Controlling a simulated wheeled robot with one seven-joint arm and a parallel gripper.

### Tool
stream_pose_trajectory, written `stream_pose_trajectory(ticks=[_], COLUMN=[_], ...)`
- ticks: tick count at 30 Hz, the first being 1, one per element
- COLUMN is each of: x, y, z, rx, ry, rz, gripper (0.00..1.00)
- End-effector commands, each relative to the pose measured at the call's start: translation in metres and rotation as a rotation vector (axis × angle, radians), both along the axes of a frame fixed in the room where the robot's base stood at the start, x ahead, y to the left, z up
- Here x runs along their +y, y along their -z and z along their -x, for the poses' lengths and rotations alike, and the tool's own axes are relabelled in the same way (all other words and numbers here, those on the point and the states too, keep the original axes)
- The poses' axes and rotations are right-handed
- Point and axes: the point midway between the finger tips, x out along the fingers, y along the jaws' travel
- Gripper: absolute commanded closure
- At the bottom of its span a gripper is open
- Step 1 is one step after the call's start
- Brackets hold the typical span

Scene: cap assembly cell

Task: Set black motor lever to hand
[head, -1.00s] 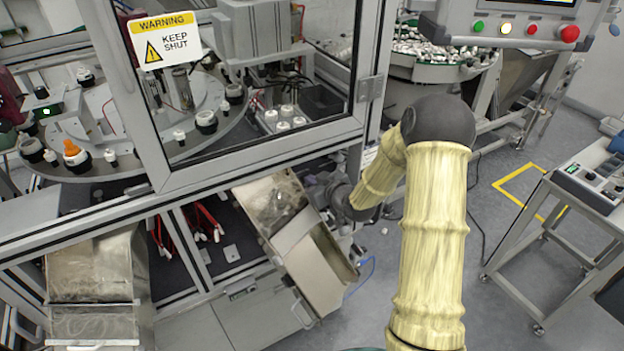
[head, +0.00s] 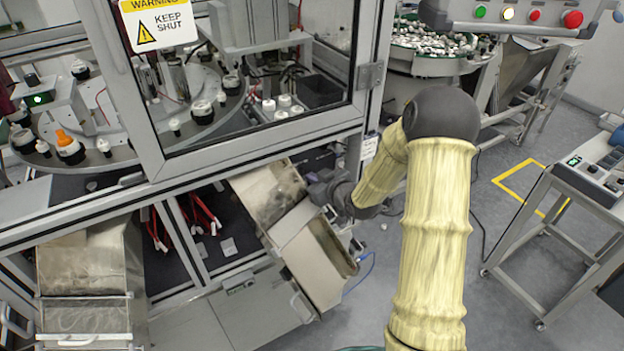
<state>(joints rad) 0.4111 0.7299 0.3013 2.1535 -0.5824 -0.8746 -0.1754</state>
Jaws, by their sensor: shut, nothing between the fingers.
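My gripper (head: 322,183) is a small dark shape at the end of my sleeved arm. It is beside the upper right edge of the tilted metal chute (head: 298,222), below the machine's window frame. It looks shut and empty, though its fingers are small and partly lost against the dark machine parts. I cannot make out the black motor or its lever; the space behind the chute and my wrist is dark and partly hidden.
The guarded machine (head: 240,165) fills the left, with a second chute (head: 82,265) at lower left. A bowl feeder (head: 430,62) stands behind my arm. A control stand (head: 590,180) is at right. Open floor (head: 475,300) lies between.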

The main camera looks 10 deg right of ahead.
Motion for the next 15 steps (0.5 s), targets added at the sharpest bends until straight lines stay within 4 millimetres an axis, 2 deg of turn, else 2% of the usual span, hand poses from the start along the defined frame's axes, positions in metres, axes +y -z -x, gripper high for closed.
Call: stream_pose_trajectory(ticks=[1,3,15], x=[-0.001,-0.001,-0.001], y=[0.008,0.012,0.023], z=[0.002,0.004,0.009], rx=[0.002,0.001,0.001], ry=[0.001,0.0,-0.003], rz=[0.001,0.002,0.001], gripper=[1.0,1.0,1.0])
